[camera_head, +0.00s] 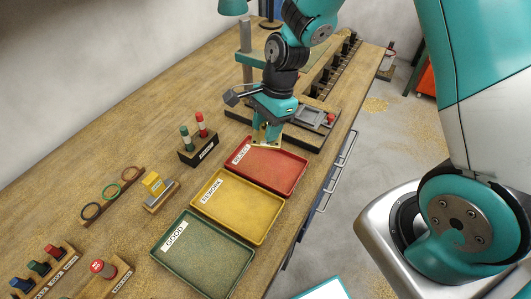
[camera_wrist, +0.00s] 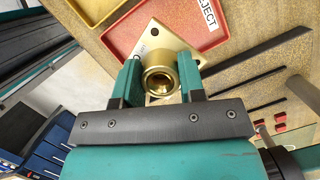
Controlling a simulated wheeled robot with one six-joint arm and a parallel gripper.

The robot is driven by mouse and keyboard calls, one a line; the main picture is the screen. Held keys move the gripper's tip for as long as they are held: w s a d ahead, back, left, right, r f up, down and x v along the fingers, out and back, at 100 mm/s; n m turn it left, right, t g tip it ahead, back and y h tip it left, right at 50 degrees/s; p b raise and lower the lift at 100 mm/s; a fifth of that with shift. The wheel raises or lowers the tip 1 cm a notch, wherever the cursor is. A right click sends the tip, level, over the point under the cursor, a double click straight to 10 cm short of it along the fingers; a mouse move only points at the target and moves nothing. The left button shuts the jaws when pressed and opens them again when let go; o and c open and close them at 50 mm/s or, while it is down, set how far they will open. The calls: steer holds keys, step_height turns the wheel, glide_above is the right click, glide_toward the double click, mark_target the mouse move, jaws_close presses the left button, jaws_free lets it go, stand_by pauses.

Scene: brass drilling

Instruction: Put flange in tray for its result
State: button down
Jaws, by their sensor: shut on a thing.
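My gripper (camera_wrist: 160,80) is shut on the brass flange (camera_wrist: 158,57), which shows its square plate and round bored hub between the two teal fingers in the wrist view. In the head view my gripper (camera_head: 267,132) holds the flange (camera_head: 262,144) at the back edge of the red tray (camera_head: 292,187), labelled REJECT. The red tray (camera_wrist: 192,50) also shows behind the flange in the wrist view. I cannot tell whether the flange touches the tray. The yellow tray (camera_head: 272,232), labelled REWORK, and the green tray (camera_head: 238,284), labelled GOOD, lie nearer, and both look empty.
A holder (camera_head: 199,154) with a green and a red marker stands left of the red tray.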

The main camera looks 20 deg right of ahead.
mark_target(264, 168)
step_height(264, 168, down, 11)
steer(key=shift+r+p, duration=0.1)
steer(key=shift+p, duration=0.7)
steer(key=shift+f, duration=0.2)
steer(key=c, duration=0.7)
jaws_free()
